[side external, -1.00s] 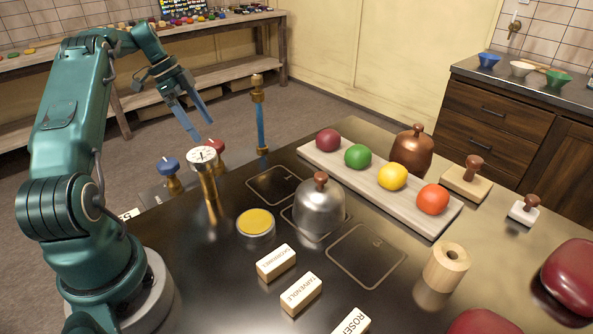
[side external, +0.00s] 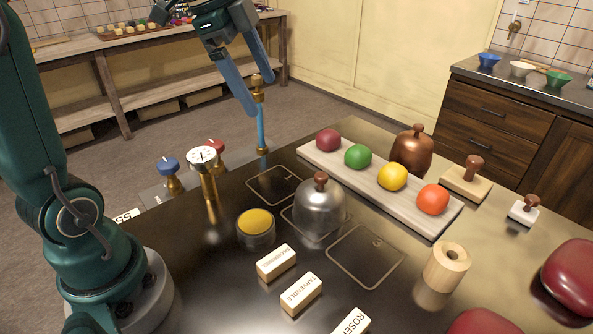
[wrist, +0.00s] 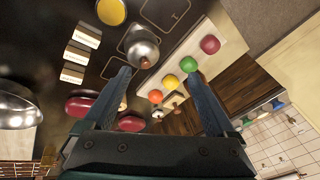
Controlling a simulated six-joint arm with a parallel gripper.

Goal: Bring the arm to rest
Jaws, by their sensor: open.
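My gripper (side external: 256,86) is open and empty, raised above the back edge of the dark table (side external: 212,277). In the side view its blue-grey fingers are spread near the top of the blue column with brass fittings (side external: 261,125); I cannot tell whether they touch it. In the wrist view the two fingers of my gripper (wrist: 161,88) stand apart with nothing held between them. Several balls lie in a row on the pale board (wrist: 218,35) beyond the fingers, and the steel dome (wrist: 141,44) shows above the left finger.
On the table stand a steel dome (side external: 320,208), a yellow-topped round pad (side external: 256,224), a gauge (side external: 202,157), a copper dome (side external: 412,151) and a wooden cylinder (side external: 446,267). Labelled blocks (side external: 301,295) lie at the front. The air around my gripper looks mostly clear.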

